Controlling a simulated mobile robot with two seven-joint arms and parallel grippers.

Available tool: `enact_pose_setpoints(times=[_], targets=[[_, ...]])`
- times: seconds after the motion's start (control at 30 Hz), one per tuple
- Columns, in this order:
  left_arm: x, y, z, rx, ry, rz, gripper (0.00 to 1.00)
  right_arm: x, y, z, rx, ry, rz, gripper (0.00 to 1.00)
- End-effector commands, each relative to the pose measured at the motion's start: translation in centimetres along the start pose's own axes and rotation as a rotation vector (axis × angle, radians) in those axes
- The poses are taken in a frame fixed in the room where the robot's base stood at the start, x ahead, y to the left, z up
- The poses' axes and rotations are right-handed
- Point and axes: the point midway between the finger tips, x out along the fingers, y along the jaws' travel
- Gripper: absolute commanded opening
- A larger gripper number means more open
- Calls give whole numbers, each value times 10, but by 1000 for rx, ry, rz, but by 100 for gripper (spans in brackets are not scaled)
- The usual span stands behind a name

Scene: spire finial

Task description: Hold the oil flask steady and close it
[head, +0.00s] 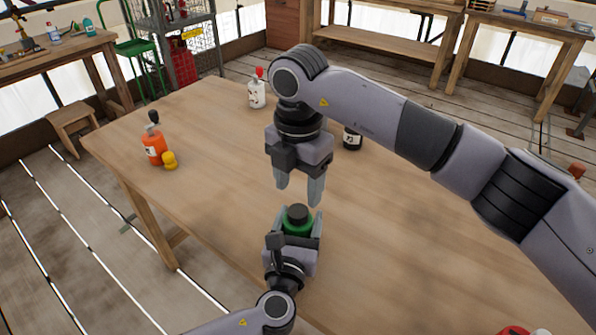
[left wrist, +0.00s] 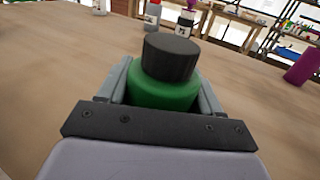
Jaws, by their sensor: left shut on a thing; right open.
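A green flask (head: 298,228) stands near the front edge of the wooden table, with a black cap (head: 297,213) on its top. My left gripper (head: 296,240) is shut around the green body. In the left wrist view the flask (left wrist: 160,97) sits between the two fingers, and the wide black cap (left wrist: 170,58) covers its mouth. I cannot tell how tightly the cap sits. My right gripper (head: 300,195) is open and empty, pointing down just above and slightly behind the cap, apart from it.
On the table (head: 215,150) stand an orange bottle (head: 154,147) beside a yellow piece (head: 170,160), a white bottle with a red top (head: 257,94) and a dark bottle (head: 352,138) partly behind my right arm. A purple object (left wrist: 302,67) shows in the left wrist view.

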Motion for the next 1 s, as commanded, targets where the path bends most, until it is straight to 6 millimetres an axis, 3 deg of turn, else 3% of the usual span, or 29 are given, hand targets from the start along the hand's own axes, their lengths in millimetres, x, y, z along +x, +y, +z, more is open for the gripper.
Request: enact_pose_setpoints(times=[1.0], targets=[[0, 0, 0, 1, 0, 1, 0, -15, 1, 0, -1674, -1, -2, 61]])
